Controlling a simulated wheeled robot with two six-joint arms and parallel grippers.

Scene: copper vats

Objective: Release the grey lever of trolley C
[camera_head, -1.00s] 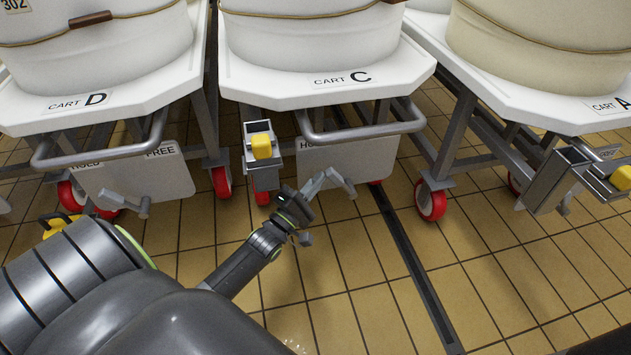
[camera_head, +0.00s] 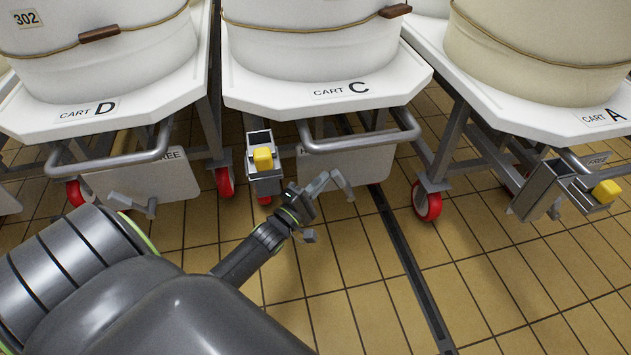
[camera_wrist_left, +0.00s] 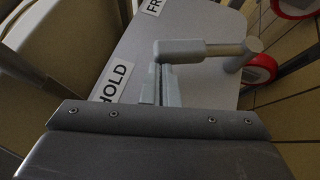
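The grey lever (camera_head: 342,182) of trolley C (camera_head: 328,105) sits low on its front, at a pale plate (camera_head: 350,168) under the bar handle. In the left wrist view, the lever (camera_wrist_left: 205,50) is a thick grey grip on a thinner rod, in front of a plate with HOLD and FREE labels. My left gripper (camera_head: 309,190) is at the grip end of the lever. Its fingers (camera_wrist_left: 164,85) look close together, just below the grip end in the wrist view; whether they touch or hold it cannot be told. My right gripper is not in view.
Trolley D (camera_head: 90,122) stands at left and trolley A (camera_head: 590,118) at right, both carrying vats. A bracket with a yellow block (camera_head: 263,157) stands just left of the lever. A dark floor channel (camera_head: 410,265) runs through the tiles. The floor in front is clear.

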